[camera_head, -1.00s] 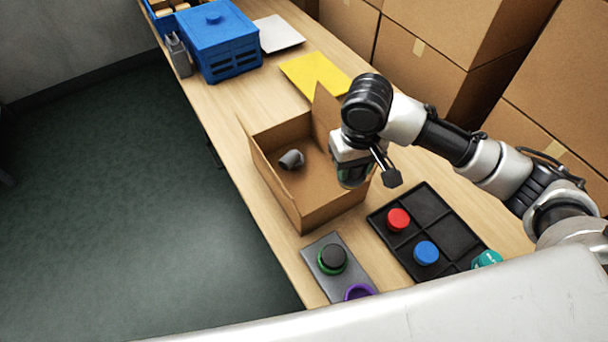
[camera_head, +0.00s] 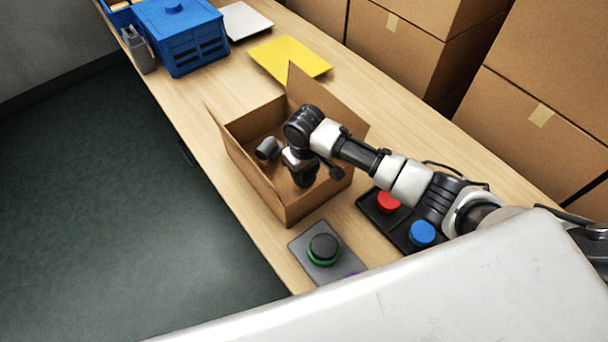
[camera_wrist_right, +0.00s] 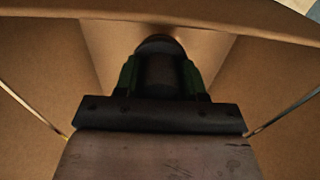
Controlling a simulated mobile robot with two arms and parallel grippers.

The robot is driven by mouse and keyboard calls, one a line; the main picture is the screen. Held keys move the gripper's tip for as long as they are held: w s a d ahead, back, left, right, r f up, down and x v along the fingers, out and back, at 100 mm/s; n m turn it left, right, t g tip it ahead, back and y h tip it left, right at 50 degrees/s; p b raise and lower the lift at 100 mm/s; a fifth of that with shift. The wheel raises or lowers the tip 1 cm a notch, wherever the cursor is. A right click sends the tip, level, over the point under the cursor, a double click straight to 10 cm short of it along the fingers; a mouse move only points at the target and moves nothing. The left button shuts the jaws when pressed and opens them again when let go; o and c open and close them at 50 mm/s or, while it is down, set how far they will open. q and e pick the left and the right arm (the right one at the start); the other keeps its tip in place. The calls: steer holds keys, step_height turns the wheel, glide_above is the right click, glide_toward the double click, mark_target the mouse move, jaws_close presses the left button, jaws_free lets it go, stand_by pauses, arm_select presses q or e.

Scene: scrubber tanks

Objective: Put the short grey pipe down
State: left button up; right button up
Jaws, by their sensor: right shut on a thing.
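My right gripper (camera_head: 303,176) is down inside the open cardboard box (camera_head: 285,207), near its right side. In the right wrist view the gripper (camera_wrist_right: 160,82) is shut on a dark, rounded cylinder, the short grey pipe (camera_wrist_right: 158,74). The box floor is close beyond the pipe; I cannot tell whether they touch. The arm mostly hides the held pipe in the head view. Another grey pipe piece (camera_head: 267,148) lies in the box, left of the gripper. My left gripper is not in view.
The box flaps stand up around the arm. A grey plate with a black and green round piece (camera_head: 322,248) lies in front. A black tray (camera_head: 376,217) with red and blue caps is to the right. A yellow sheet (camera_head: 290,58) and blue crate (camera_head: 180,38) are behind.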

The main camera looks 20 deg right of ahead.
mark_target(305, 177)
steer(key=shift+f, duration=1.4)
steer(key=o, duration=1)
steer(key=shift+f, duration=0.15)
steer(key=shift+o, duration=0.2)
step_height(305, 177, up, 12)
steer(key=shift+r+p, duration=0.2)
steer(key=shift+p, duration=0.1)
